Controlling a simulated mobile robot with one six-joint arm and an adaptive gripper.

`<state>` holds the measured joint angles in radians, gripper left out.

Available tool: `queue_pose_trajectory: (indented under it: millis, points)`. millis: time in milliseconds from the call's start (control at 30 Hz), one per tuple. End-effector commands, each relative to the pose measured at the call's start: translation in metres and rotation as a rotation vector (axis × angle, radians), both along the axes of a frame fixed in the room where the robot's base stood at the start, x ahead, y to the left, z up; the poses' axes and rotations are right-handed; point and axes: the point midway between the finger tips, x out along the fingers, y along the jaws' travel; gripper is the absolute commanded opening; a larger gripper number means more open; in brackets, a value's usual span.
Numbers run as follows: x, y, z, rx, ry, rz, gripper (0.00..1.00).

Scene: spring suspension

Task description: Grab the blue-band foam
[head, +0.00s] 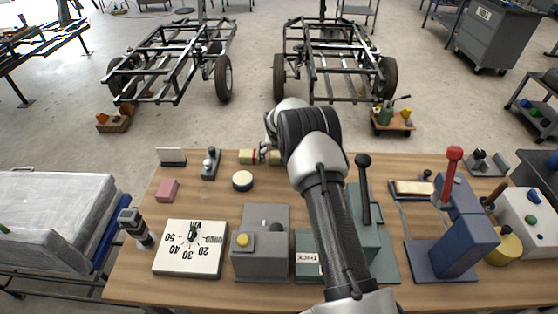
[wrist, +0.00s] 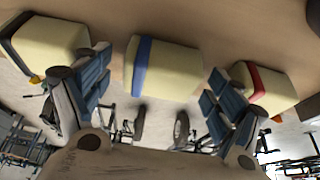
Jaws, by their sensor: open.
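The blue-band foam (wrist: 175,70) is a pale yellow block with a blue stripe near its left end in the wrist view. My gripper (wrist: 158,66) is open, with one blue-padded finger on each side of this foam. A narrow gap shows at the left finger; whether the right finger touches the foam I cannot tell.
A red-band foam (wrist: 270,92) lies close outside my right finger in the wrist view, and a dark-band foam (wrist: 45,45) outside the left. In the head view, a round pale disc (head: 242,180), a grey box (head: 260,255) and a dial scale (head: 190,250) stand on the wooden bench (head: 215,205).

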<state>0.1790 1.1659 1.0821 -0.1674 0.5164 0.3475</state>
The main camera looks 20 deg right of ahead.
Motion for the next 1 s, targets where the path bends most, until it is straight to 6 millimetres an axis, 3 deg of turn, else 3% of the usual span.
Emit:
queue_pose_trajectory:
  millis: [200, 800, 1000]
  points:
    - [0.0008, -0.0004, 0.0004, 0.0, -0.001, 0.0, 0.86]
    - [0.0006, -0.0002, 0.0003, 0.0, -0.001, 0.0, 0.47]
    - [0.0007, -0.0003, 0.0007, 0.0, -0.001, 0.0, 0.46]
